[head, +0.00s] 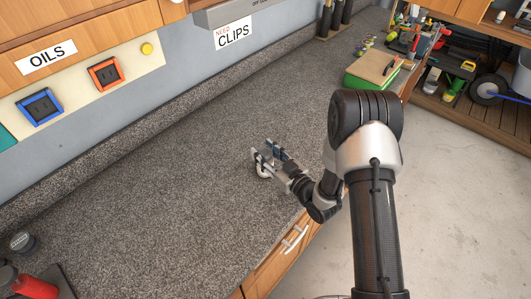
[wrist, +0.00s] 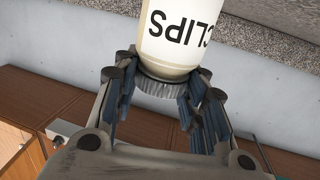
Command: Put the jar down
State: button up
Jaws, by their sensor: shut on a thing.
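The jar is pale cream with a grey ribbed lid and a black "CLIPS" label that appears upside down in the wrist view (wrist: 178,35). My gripper (wrist: 160,92) is shut on the jar around its lid end. In the head view my gripper (head: 268,156) is over the middle of the grey speckled counter (head: 170,190), near its front edge. Only a small pale part of the jar (head: 262,171) shows there, below the fingers. I cannot tell whether the jar's base touches the counter.
The counter around my gripper is bare. A green box with a tan top (head: 372,69) sits at the far right. A "CLIPS" sign (head: 233,34) is on the wall.

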jog(key=shift+f, duration=0.2)
jog(key=o, duration=1.4)
jog(key=v, duration=1.2)
grip_shut()
dwell(1.2)
